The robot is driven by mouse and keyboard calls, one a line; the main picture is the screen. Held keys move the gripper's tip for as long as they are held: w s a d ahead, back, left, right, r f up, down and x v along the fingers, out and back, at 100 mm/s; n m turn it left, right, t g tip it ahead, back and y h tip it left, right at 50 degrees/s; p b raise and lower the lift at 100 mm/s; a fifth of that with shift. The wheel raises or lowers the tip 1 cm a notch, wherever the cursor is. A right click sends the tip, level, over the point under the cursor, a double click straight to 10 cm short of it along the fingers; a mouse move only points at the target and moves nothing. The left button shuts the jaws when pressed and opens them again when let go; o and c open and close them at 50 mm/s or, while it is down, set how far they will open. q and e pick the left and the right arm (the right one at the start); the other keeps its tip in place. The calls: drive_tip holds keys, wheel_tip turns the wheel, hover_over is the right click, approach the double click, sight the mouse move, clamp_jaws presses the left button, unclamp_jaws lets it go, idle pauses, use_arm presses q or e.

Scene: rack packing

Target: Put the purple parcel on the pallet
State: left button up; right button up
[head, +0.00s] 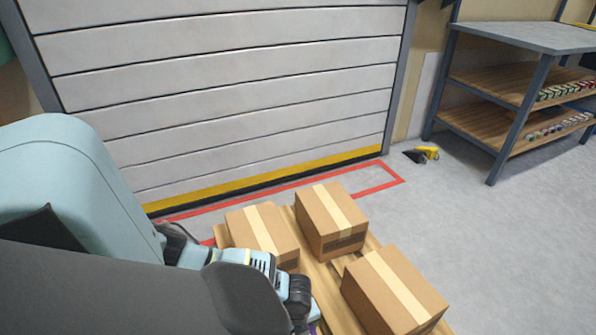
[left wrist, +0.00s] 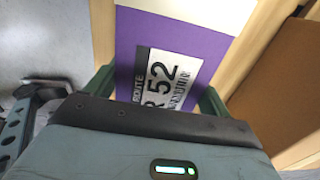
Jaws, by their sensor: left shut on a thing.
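The purple parcel (left wrist: 172,30) fills the middle of the left wrist view, with a white "R 52" route label and a white band across it. My left gripper (left wrist: 155,90) is shut on it, one green finger on each side. In the head view the gripper (head: 303,312) is at the bottom centre, and only a sliver of purple shows beside it. The wooden pallet (head: 320,283) lies under and around it there, and its slats show beside the parcel in the wrist view. I cannot tell whether the parcel touches the pallet. My right gripper is not in view.
Cardboard boxes stand on the pallet: one back left (head: 262,232), one at the back (head: 330,220) and one at right (head: 395,293). A closed shutter (head: 230,90) is behind.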

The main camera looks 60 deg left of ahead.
use_arm(q)
drive_tip(key=f, duration=0.1)
drive_tip(key=f+b, duration=0.1)
drive_tip(key=w+a+f+b, duration=0.1)
drive_tip(key=shift+f, duration=0.4)
drive_tip(key=shift+r, duration=0.1)
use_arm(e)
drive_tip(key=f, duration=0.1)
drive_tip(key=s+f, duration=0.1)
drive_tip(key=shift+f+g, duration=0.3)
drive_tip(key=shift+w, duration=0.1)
use_arm(q)
drive_tip(key=shift+d, duration=0.1)
drive_tip(key=o, duration=1.3)
drive_tip(key=shift+s, duration=0.1)
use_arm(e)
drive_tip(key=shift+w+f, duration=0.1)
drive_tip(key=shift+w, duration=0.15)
